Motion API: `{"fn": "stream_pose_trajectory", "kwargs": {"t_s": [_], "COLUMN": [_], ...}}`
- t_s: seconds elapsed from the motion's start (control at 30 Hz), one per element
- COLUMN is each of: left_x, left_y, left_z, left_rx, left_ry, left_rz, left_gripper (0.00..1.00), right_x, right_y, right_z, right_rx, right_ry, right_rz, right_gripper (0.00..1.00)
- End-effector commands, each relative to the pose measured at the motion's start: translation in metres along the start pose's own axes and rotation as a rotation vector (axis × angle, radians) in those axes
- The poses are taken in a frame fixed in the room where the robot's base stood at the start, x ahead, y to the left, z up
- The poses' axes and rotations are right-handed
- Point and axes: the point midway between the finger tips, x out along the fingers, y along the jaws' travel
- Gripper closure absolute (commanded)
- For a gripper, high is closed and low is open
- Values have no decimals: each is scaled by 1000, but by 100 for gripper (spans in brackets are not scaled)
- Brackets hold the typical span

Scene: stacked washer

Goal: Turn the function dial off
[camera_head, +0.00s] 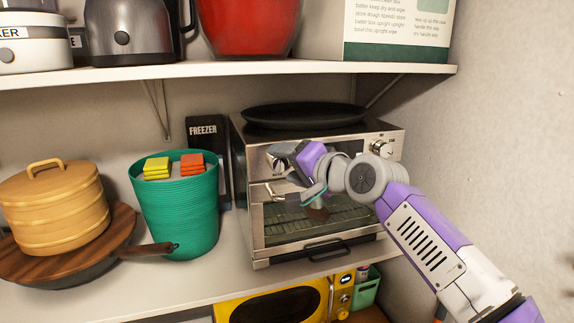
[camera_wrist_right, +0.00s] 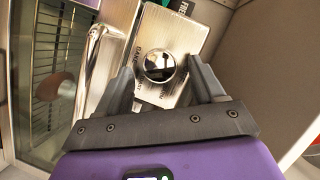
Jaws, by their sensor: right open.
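The steel toaster oven (camera_head: 335,135) stands on the shelf with a dial at each upper front corner. My right gripper (camera_head: 285,168) is open at its upper left front corner, partly covering the left dial (camera_head: 275,162). In the right wrist view, a round shiny dial (camera_wrist_right: 159,65) sits between the two open fingers of the right gripper (camera_wrist_right: 161,74), with a gap on each side. The right dial (camera_head: 382,148) is in clear view. My left gripper is out of view.
A silver door handle (camera_wrist_right: 92,72) lies beside the dial. A black pan (camera_head: 305,114) rests on the oven. A green bin (camera_head: 178,215) and a dark FREEZER box (camera_head: 205,150) stand to its left. The upper shelf (camera_head: 220,70) is overhead; a wall is at right.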

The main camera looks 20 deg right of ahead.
Motion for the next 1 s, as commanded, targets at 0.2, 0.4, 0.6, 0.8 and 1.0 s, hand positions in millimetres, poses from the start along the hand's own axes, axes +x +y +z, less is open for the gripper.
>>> {"fn": "stream_pose_trajectory", "kwargs": {"t_s": [0.2, 0.4, 0.6, 0.8, 1.0], "left_x": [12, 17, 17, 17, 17], "left_y": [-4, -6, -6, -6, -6], "left_z": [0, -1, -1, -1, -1], "left_rx": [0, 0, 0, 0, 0], "left_ry": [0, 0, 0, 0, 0], "left_rz": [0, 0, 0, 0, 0], "left_gripper": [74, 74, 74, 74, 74], "right_x": [-38, -62, -68, -68, -68], "right_y": [2, 1, 1, 0, 0], "right_z": [0, 0, 0, 0, 0], "right_rx": [-1, 0, 0, 0, 0], "right_ry": [5, 3, 1, 1, 2], "right_rz": [-2, 0, 1, 0, 0], "right_gripper": [32, 32, 32, 32, 32]}}
